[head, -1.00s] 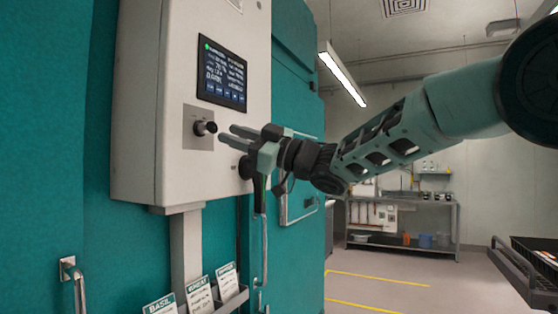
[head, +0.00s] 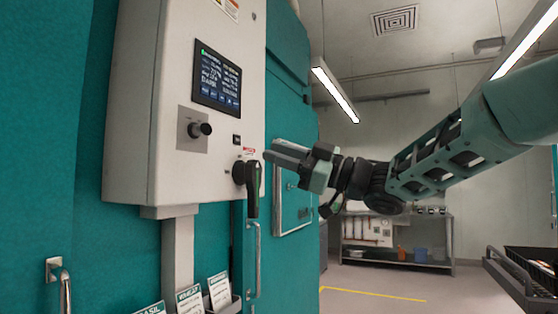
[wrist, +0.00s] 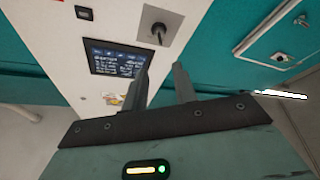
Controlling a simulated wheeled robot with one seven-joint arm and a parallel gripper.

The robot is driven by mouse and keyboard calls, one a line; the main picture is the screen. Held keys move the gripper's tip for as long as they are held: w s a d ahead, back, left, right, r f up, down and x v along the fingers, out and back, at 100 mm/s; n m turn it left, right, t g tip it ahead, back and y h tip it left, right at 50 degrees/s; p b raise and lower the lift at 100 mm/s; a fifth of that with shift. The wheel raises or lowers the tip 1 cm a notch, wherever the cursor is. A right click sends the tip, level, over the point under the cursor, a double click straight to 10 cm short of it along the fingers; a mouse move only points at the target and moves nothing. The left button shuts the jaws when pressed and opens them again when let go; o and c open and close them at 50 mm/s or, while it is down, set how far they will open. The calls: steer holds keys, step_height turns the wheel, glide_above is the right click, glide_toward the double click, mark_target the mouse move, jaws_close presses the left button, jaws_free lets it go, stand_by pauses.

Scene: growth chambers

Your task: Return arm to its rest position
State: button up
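My arm reaches in from the right in the head view. My gripper (head: 270,153) hangs in the air to the right of the white control box (head: 140,130), level with its lower part. Its two fingers point left and stand apart with nothing between them; this also shows in the wrist view (wrist: 163,68). The black knob (head: 200,129) on its grey plate is left of the fingertips and clear of them. It also shows in the wrist view (wrist: 158,30). A black lever handle (head: 252,188) hangs down below and left of the fingers.
A dark screen (head: 217,79) is on the box above the knob. Teal chamber walls with a metal door handle (head: 254,258) stand behind. Plant label cards (head: 190,299) are below. A black tray (head: 528,277) is at lower right, a shelf bench (head: 400,262) far back. Floor between is open.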

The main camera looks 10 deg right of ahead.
steer(key=shift+a, duration=0.1)
steer(key=s+a+f+m+t+h, duration=0.1)
steer(key=a+f+m+h, duration=0.1)
steer(key=f+m+h, duration=0.65)
steer(key=s+a+f+m+t+h, duration=0.1)
steer(key=s+a+f+m+h, duration=0.2)
steer(key=f, duration=1)
steer(key=s+d+f+g+h, duration=0.3)
steer(key=s+f+g, duration=0.2)
steer(key=s+f, duration=0.5)
steer(key=s+d+f+g+h, duration=0.4)
steer(key=s+f, duration=0.6)
steer(key=s, duration=0.8)
steer(key=g, duration=0.2)
steer(key=shift+s+g, duration=0.15)
steer(key=shift+g, duration=0.15)
steer(key=shift+a+h, duration=0.1)
steer(key=shift+h, duration=0.15)
